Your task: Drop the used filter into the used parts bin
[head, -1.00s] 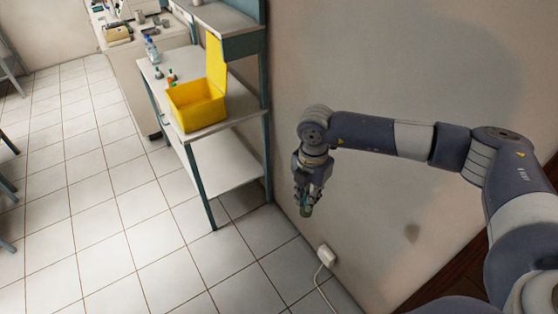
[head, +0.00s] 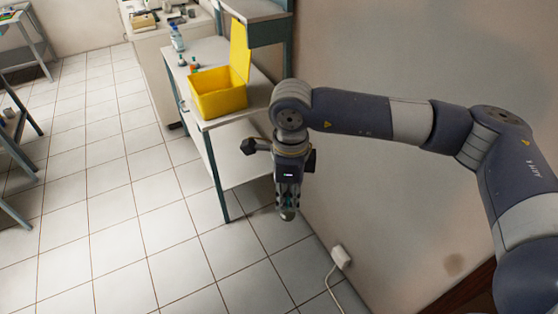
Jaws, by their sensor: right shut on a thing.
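A yellow bin (head: 219,100) with its lid raised at the back right stands on the workbench; it appears to be the used parts bin. Its inside looks empty from here. My right gripper (head: 288,208) points down in front of the wall, to the right of the bin and lower in the picture. It is shut on a small greenish-grey thing (head: 288,215), likely the used filter, mostly hidden between the fingers. My left gripper is not in view.
The workbench (head: 238,119) has a lower shelf (head: 237,157) and teal legs. Bottles (head: 177,38) stand behind the bin. A white socket box with a cable (head: 341,257) is on the wall at lower right. The tiled floor at left is mostly open.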

